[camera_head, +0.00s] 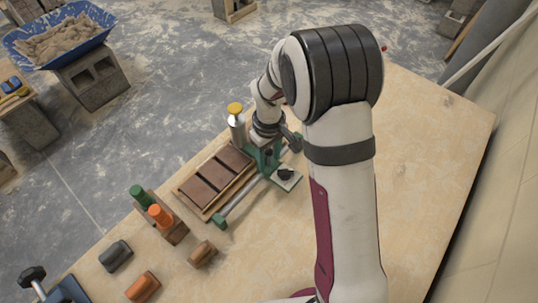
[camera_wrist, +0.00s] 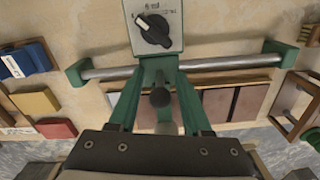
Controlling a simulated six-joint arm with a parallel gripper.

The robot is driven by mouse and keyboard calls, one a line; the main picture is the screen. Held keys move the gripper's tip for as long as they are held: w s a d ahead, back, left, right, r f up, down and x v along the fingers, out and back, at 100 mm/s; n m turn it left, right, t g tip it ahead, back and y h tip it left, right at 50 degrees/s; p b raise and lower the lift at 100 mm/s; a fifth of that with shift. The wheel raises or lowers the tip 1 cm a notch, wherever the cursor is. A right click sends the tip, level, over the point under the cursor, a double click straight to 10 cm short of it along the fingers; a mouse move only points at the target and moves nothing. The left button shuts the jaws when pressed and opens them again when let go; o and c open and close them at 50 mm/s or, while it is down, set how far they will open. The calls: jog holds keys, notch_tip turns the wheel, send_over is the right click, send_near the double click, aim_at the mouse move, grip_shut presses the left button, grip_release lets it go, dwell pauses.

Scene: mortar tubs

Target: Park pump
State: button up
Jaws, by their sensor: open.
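A steel rail (camera_head: 244,196) with green end brackets lies on the pale wooden table (camera_head: 420,150); the rail (camera_wrist: 225,64) runs across the wrist view. A grey plate with a black knob (camera_head: 285,174) is beside it, and the knob (camera_wrist: 153,30) shows in the wrist view. My gripper (camera_head: 266,153) is low over the rail. In the wrist view my gripper (camera_wrist: 160,90) has its green fingers apart, with a dark ball (camera_wrist: 160,97) between them. I cannot tell whether they touch it. Which part is the pump is unclear, and the arm hides some of it.
A wooden tray of brown tiles (camera_head: 215,178) and a silver yellow-topped cylinder (camera_head: 237,122) stand close left of my gripper. Green and orange bottles (camera_head: 160,215) and several coloured blocks (camera_head: 142,287) are nearer the front. The table right of my arm is clear.

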jog(key=shift+c, duration=0.3)
grip_shut()
dwell(1.0)
jog(key=w+d, duration=0.7)
jog(key=shift+r, duration=0.1)
